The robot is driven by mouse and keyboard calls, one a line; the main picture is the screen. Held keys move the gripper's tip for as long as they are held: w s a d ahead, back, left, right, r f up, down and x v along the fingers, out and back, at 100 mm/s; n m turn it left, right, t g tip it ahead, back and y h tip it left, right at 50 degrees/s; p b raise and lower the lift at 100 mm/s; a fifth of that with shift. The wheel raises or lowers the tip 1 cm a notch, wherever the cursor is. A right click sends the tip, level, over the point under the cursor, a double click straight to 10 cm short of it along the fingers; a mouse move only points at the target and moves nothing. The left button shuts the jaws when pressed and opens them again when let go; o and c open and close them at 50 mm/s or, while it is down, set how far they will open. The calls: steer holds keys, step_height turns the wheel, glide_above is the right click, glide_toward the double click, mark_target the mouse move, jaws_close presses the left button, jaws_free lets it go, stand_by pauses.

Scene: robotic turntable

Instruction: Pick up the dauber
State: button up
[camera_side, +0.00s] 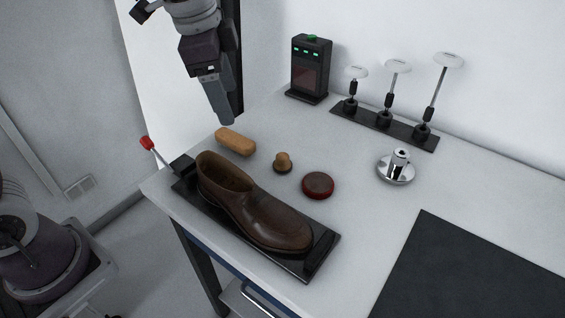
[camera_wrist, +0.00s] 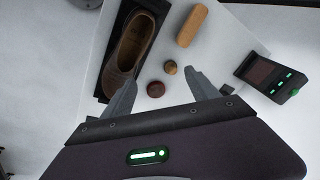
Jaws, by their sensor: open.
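The dauber (camera_side: 283,162), a small round brush with a tan wooden knob, stands on the white table between the tan block-shaped brush and the dark red round tin. It also shows in the wrist view (camera_wrist: 171,67), just beyond the space between the fingertips. My gripper (camera_side: 227,122) hangs above the back left of the table, up and to the left of the dauber in the side view. In the wrist view my gripper (camera_wrist: 162,82) has its fingers spread apart with nothing between them. It is not touching the dauber.
A brown shoe (camera_side: 262,213) sits on a black tray (camera_side: 316,262) with a red-knobbed lever (camera_side: 147,143). The tan brush (camera_side: 236,141) and red tin (camera_side: 318,185) flank the dauber. A black device (camera_side: 311,68), a rack of stemmed pads (camera_side: 384,127) and a chrome piece (camera_side: 396,170) stand farther off.

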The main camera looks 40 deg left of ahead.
mark_target(282, 156)
steer(key=w+d+f+m, duration=0.1)
steer(key=w+f+m, duration=0.1)
steer(key=w+f, duration=0.1)
steer(key=w+d+f+m+g, duration=0.1)
steer(key=w+f+m, duration=0.1)
steer(key=w+f, duration=0.2)
steer(key=w+d+f+m+g, duration=0.1)
steer(key=w+f+m, duration=0.1)
steer(key=w+f, duration=0.2)
steer(key=shift+d+f+m, duration=0.15)
steer(key=shift+d+f, duration=0.05)
steer(key=shift+f, duration=0.5)
steer(key=shift+d+f+m, duration=0.15)
steer(key=shift+f, duration=0.55)
steer(key=f, duration=0.7)
steer(key=shift+w+a+f, duration=0.15)
steer(key=shift+w+f, duration=0.05)
steer(key=shift+f, duration=0.1)
steer(key=c, duration=1.4)
step_height(282, 156, up, 10)
steer(key=shift+r, duration=0.1)
steer(key=shift+c, duration=0.2)
steer(key=o, duration=0.6)
steer(key=c, duration=0.5)
